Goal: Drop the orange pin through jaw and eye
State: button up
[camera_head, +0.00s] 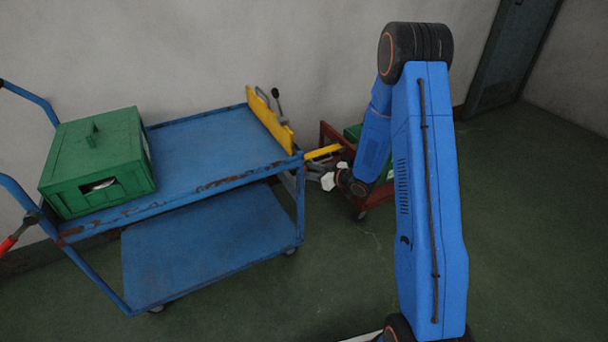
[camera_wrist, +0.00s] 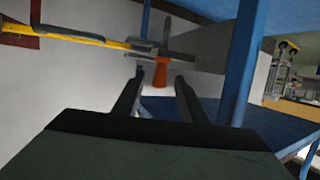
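The orange pin (camera_wrist: 160,73) shows in the wrist view, upright, just beyond and between my fingertips, with its top at a grey metal fitting (camera_wrist: 150,47). Whether its tip sits in the jaw or eye, I cannot tell. A yellow bar (camera_wrist: 75,35) runs from the left to that fitting. My gripper (camera_wrist: 161,77) has its two dark fingers apart, with gaps visible on both sides of the pin. In the head view the yellow bar (camera_head: 323,152) projects beside the blue cart's right end, close to my wrist. The pin is not discernible there.
The blue cart (camera_head: 215,148) carries a green box (camera_head: 100,160) and a yellow plate (camera_head: 270,120) with a dark lever. A blue post (camera_wrist: 240,65) stands close right of my fingers. A dark red cart (camera_head: 330,136) stands behind my wrist. Floor in front is clear.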

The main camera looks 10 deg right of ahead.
jog(key=shift+w+a+f, duration=0.1)
jog(key=shift+w, duration=0.1)
grip_shut()
